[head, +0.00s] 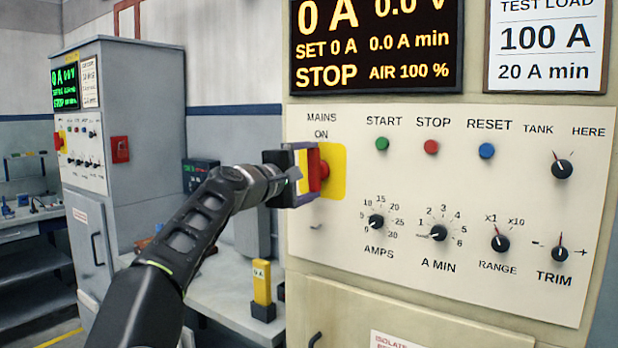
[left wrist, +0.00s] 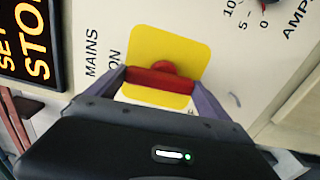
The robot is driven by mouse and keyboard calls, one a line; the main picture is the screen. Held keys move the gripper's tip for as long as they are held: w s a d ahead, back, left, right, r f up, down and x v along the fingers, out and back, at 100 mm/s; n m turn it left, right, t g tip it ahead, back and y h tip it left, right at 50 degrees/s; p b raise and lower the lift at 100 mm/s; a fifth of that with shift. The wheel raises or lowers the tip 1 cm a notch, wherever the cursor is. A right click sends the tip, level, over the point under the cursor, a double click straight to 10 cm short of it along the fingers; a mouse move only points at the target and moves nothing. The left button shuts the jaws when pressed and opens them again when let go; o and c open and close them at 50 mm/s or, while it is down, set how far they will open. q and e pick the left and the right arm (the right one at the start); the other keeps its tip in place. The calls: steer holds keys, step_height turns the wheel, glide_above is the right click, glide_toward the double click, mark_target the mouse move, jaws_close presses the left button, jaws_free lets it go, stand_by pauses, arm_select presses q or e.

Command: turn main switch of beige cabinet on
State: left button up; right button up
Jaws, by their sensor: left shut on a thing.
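The beige cabinet (head: 460,270) fills the right of the head view. Its main switch (head: 324,170) is a red handle on a yellow plate (head: 338,172), under the label "MAINS ON". My left gripper (head: 308,172) is shut on the red handle from the front. In the left wrist view the red handle (left wrist: 160,80) lies between the two purple fingers of my left gripper (left wrist: 162,82), with the yellow plate (left wrist: 185,50) behind it. The display (head: 376,45) reads 0 A and STOP. My right gripper is not in view.
Green, red and blue buttons (head: 431,147) and several black knobs (head: 439,233) sit right of the switch. A grey cabinet (head: 125,120) stands at left.

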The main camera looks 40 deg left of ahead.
arm_select(q)
steer(key=shift+f+m, duration=0.1)
steer(key=shift+m, duration=0.4)
steer(key=o, duration=1.1)
steer(key=shift+s+b, duration=0.4)
steer(key=shift+s, duration=0.1)
steer(key=s+b, duration=0.2)
steer(key=s, duration=0.4)
steer(key=shift+s+d, duration=0.15)
steer(key=shift+s, duration=0.25)
